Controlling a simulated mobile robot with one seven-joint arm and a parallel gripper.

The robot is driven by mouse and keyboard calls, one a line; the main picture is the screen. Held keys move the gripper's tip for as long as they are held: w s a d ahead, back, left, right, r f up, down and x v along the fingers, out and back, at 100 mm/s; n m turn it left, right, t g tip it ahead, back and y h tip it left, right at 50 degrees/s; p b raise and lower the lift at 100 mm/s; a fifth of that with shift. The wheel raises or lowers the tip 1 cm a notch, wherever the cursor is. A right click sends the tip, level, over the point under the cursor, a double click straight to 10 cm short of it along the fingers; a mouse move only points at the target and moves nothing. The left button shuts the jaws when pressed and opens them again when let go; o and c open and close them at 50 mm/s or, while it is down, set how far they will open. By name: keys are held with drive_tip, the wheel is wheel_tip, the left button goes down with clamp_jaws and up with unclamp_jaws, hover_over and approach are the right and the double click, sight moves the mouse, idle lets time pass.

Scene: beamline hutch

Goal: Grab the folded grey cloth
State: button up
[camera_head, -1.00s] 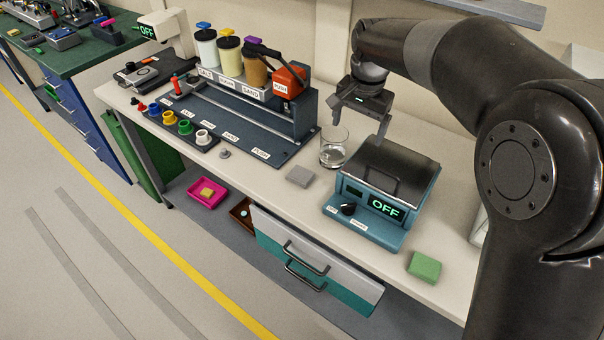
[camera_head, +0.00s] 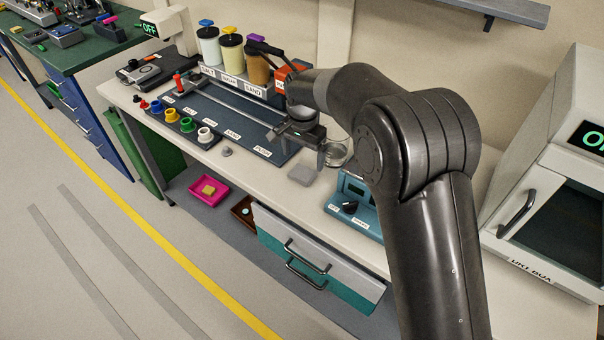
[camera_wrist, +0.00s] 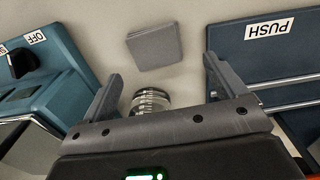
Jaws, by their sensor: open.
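The folded grey cloth (camera_head: 303,173) is a small flat grey square lying on the bench top, between the labelled dark rack and the teal device. In the wrist view the cloth (camera_wrist: 145,45) lies on the pale surface beyond the fingertips. My gripper (camera_head: 307,145) is above the bench close to the cloth, over the rack's right end. The cloth is apart from both fingers.
A clear glass (camera_head: 338,152) stands right behind the cloth; it also shows near the fingers in the wrist view (camera_wrist: 150,101). The teal device (camera_head: 352,208) is to the right, partly hidden by my arm. The dark rack (camera_head: 235,130) is left. A white box (camera_head: 545,190) stands far right.

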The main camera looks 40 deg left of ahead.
sight(302, 172)
drive_tip(key=f, duration=0.4)
drive_tip(key=shift+s+d+f, duration=0.15)
drive_tip(key=shift+s+f, duration=0.25)
drive_tip(key=c, duration=1.1)
